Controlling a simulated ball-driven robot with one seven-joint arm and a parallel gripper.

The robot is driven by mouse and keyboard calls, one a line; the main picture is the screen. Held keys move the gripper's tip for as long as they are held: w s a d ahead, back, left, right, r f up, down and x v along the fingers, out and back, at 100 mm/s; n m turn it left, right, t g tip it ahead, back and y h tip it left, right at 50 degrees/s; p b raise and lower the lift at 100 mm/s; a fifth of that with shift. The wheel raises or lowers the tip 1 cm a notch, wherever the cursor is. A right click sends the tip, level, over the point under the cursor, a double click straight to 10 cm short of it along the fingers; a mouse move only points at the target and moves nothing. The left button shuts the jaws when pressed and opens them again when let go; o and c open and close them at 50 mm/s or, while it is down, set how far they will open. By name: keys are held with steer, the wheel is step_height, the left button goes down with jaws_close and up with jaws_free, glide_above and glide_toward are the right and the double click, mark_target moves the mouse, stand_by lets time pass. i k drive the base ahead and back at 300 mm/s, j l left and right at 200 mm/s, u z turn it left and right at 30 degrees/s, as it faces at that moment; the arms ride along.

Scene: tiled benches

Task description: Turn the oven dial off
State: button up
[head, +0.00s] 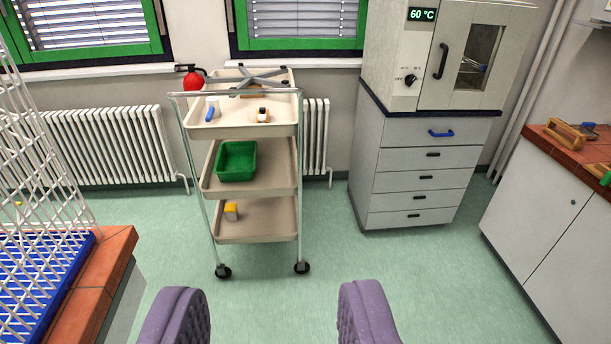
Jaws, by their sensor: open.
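The oven (466,30) is a cream box with a windowed door and a black handle, standing on a drawer cabinet at the upper right. Its black dial (410,79) is on the left part of the front, below a green display (422,14) reading 60 °C. The dial's pointer looks tilted, but its exact setting is too small to read. My gripper (273,318) shows as two purple padded fingers at the bottom edge, wide apart with only floor between them. It is well short of the oven and touches nothing.
A cream trolley (255,229) with a green bin (237,160) stands ahead, left of the oven cabinet (418,197). A tiled bench with white wire racks (40,150) is at the left. Another tiled bench (560,160) is at the right. The green floor (330,255) between is clear.

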mark_target(410, 79)
steer(key=i+j+z, duration=0.15)
steer(key=i+z, duration=0.15)
steer(key=i, duration=0.35)
steer(key=i+j+z, duration=0.3)
steer(key=i, duration=0.35)
steer(key=i+j+z, duration=0.35)
steer(key=i+j, duration=0.15)
steer(key=i, duration=0.05)
